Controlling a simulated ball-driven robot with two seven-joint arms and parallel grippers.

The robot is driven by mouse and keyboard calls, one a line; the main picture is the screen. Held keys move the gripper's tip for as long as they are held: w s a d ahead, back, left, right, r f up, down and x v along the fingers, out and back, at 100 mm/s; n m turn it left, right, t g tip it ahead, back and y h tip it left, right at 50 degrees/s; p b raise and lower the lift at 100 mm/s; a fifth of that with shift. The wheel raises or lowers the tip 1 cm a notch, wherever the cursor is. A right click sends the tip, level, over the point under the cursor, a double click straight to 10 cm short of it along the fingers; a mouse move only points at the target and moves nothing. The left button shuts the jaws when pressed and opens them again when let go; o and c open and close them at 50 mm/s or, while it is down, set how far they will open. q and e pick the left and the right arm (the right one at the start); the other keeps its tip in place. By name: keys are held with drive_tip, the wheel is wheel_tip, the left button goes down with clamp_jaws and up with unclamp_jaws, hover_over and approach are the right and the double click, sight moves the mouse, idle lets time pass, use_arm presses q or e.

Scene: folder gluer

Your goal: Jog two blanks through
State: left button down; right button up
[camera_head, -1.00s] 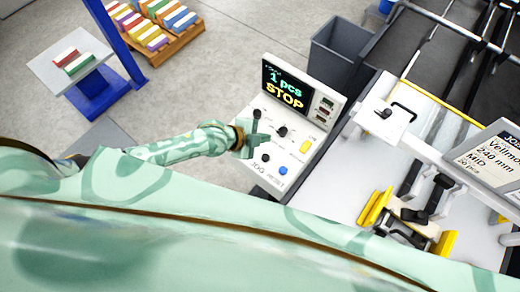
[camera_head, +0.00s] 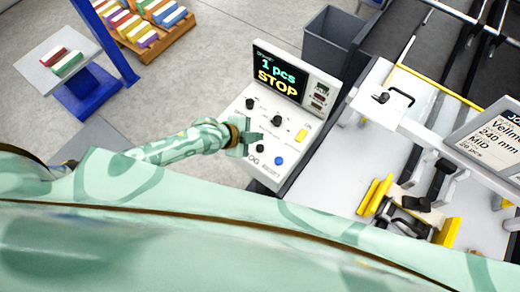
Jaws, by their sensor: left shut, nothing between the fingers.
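The control panel (camera_head: 225,112) of the folder gluer is at the middle. Its screen (camera_head: 277,77) reads "1 pcs" and "STOP". My left gripper (camera_head: 254,137) is shut and empty over the panel's lower left part. Its fingertips are just above the black button (camera_head: 260,148) by the partly covered jog label; I cannot tell whether they touch it. The blue reset button (camera_head: 279,160) is to the right of it. The feeder (camera_head: 432,190), with black and yellow parts, is at the lower right; I cannot make out single blanks in it. My right gripper is not in view.
Two black knobs and a yellow button (camera_head: 301,135) are close by on the panel. A grey bin (camera_head: 333,40) stands behind the panel. Coloured stacks lie on a pallet (camera_head: 170,44) and a blue stand (camera_head: 88,92).

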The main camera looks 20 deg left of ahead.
use_arm(q)
wheel_tip(320, 180, down, 4)
drive_tip(key=b, duration=0.2)
drive_tip(key=shift+b, duration=0.4)
drive_tip(key=shift+f, duration=0.3)
idle(1.2)
drive_tip(key=shift+f+b, duration=0.35)
drive_tip(key=shift+b, duration=0.15)
